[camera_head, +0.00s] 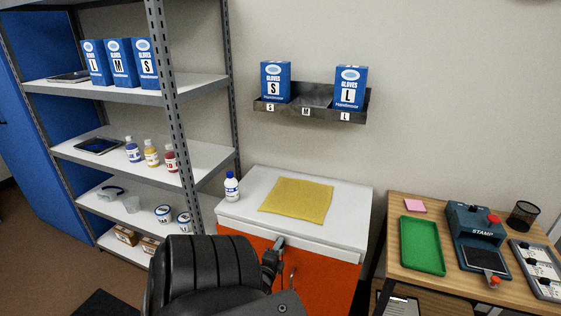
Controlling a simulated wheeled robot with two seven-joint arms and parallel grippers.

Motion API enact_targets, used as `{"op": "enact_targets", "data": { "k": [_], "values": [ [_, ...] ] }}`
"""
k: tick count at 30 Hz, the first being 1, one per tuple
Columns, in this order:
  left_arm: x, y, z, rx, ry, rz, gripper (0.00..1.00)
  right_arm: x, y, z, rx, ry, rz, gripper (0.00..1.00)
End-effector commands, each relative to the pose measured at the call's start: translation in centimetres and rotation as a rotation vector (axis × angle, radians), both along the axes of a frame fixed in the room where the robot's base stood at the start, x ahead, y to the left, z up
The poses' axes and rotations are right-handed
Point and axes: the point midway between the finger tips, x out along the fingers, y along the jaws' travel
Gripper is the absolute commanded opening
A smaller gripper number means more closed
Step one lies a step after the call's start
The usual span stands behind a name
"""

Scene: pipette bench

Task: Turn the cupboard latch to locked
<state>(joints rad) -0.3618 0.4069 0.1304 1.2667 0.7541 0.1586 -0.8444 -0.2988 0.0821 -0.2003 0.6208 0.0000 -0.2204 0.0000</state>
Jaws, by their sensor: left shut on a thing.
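The orange cupboard (330,275) with a white top stands at the lower middle. Its grey latch (280,242) is small and sits at the upper front edge, just below the top. My left gripper (273,257) is at the cupboard front and shut on the latch. The dark gripper partly covers the latch, so its exact angle and whether it is locked cannot be read. The lower left of the cupboard front is hidden by dark shapes in the foreground. My right gripper is not in view.
A yellow cloth (296,200) and a blue-labelled bottle (231,187) are on the cupboard top. A metal shelf unit (130,95) stands left. A wooden table (455,290) with a green tray (422,270) and a stamp device (474,222) stands right. A glove-box rack (330,116) hangs above.

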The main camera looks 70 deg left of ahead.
Motion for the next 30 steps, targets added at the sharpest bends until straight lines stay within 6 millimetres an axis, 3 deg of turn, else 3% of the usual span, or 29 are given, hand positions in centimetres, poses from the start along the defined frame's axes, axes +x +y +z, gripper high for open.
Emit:
{"op": "enact_targets", "data": {
  "k": [1, 6, 16, 30],
  "values": [
    [-0.2, 0.0, -0.2, -0.002, 0.006, 0.003, 0.37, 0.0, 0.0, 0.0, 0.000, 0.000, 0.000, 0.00],
    [0.0, -0.1, -0.2, -0.002, 0.004, 0.001, 0.55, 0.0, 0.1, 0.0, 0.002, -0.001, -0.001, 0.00],
    [-0.2, -0.5, -0.1, -0.002, 0.002, -0.002, 0.55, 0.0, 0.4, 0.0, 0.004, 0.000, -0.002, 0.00],
    [-6.1, -6.5, -0.2, -0.002, 0.003, -0.001, 0.55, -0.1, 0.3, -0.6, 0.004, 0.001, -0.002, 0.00]
  ]
}}
